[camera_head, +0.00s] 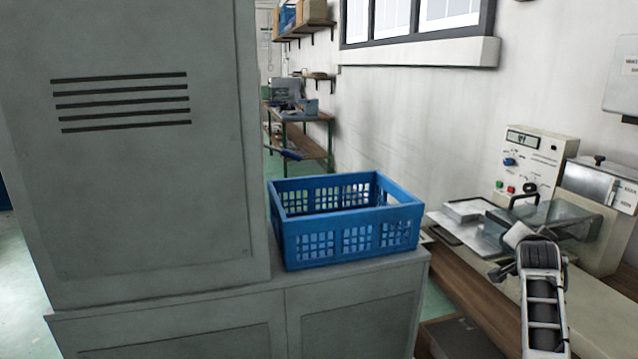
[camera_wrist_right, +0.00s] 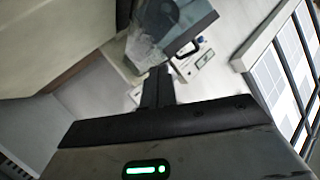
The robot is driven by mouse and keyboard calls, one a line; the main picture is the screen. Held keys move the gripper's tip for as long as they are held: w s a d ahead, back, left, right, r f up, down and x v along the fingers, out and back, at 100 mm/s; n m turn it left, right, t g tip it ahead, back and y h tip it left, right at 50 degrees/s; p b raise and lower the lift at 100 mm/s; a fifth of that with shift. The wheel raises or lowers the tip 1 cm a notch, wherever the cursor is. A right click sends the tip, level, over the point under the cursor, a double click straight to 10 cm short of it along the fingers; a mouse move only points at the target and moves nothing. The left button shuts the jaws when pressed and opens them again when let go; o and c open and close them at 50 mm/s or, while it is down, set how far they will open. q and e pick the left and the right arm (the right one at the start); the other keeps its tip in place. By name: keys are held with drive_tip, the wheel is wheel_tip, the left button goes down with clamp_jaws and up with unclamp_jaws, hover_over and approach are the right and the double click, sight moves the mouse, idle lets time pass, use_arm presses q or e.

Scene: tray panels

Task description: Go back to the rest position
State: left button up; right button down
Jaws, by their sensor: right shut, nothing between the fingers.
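My right gripper (camera_wrist_right: 158,88) shows in the right wrist view with its dark fingers together and nothing between them. In the head view my right arm comes in at the lower right, in front of the bench with the machine. The gripper's fingertips are hard to make out there. My left gripper is in neither view.
A blue crate (camera_head: 345,244) stands on a low grey cabinet (camera_head: 350,300), beside a tall grey cabinet (camera_head: 140,220). A machine with a control panel (camera_head: 530,160) sits on the bench at right, close to my right arm. A shelf table (camera_head: 300,118) stands farther back.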

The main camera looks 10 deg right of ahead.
drive_tip(key=s+a+f+n+t+y, duration=0.1)
drive_tip(key=s+a+f+n+y, duration=0.1)
drive_tip(key=s+a+f+n, duration=0.35)
drive_tip(key=s+a+f+n+t+y, duration=0.1)
drive_tip(key=s+a+f+n+y, duration=0.15)
drive_tip(key=a+f, duration=0.5)
drive_tip(key=s+a+f+n+g+y, duration=0.1)
drive_tip(key=s+a+f+n+y, duration=0.3)
drive_tip(key=s+a, duration=0.8)
drive_tip(key=s+a+f+n+g+y, duration=0.1)
drive_tip(key=s+a+f+n+y, duration=0.3)
drive_tip(key=s+a+f, duration=0.3)
drive_tip(key=s+a, duration=0.5)
drive_tip(key=s, duration=0.1)
drive_tip(key=shift+s+a+f+g, duration=0.3)
drive_tip(key=shift+s+a, duration=0.05)
drive_tip(key=shift+s, duration=0.05)
